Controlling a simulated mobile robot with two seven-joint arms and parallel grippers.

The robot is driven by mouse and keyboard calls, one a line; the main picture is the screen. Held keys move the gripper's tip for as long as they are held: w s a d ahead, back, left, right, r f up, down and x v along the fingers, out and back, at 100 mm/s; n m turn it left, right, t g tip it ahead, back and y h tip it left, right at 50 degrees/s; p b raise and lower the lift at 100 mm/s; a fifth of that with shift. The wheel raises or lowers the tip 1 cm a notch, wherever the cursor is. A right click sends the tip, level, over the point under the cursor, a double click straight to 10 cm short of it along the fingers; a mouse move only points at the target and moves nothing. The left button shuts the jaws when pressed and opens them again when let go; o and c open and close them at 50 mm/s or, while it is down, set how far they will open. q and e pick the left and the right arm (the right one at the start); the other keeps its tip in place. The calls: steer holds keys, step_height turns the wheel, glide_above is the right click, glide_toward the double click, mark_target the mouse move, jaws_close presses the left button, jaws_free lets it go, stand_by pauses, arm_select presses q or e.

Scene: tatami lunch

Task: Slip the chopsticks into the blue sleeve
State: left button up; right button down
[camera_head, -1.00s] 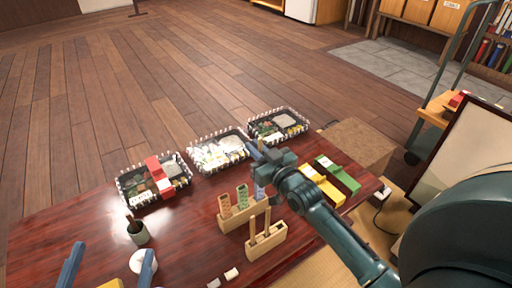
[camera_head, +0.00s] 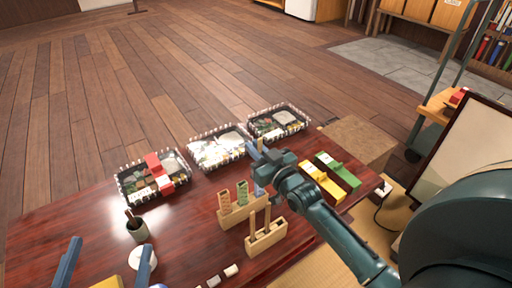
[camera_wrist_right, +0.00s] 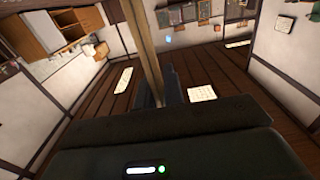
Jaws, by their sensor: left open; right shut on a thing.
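My right gripper (camera_head: 256,152) is shut on a pair of light wooden chopsticks. In the right wrist view the chopsticks (camera_wrist_right: 142,45) rise from between the fingers; in the head view I cannot make them out. The blue sleeve (camera_head: 259,183) stands upright in a wooden holder (camera_head: 236,217), beside a green sleeve (camera_head: 242,192) and an orange sleeve (camera_head: 225,201). The right gripper is above the blue sleeve and partly covers it. I cannot tell whether the chopsticks touch it. My left gripper (camera_head: 105,264) is open at the bottom left, its fingers spread apart.
A wooden rack (camera_head: 268,241) with chopsticks stands in front. Lunch boxes (camera_head: 218,150) line the far side. Yellow (camera_head: 322,182) and green (camera_head: 340,172) boxes lie right of my arm. A dark cup (camera_head: 137,230) and small white blocks (camera_head: 231,270) are near the front.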

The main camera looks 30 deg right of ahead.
steer(key=shift+f, duration=0.2)
steer(key=c, duration=0.9)
jaws_free()
steer(key=shift+c, duration=0.2)
stand_by(0.5)
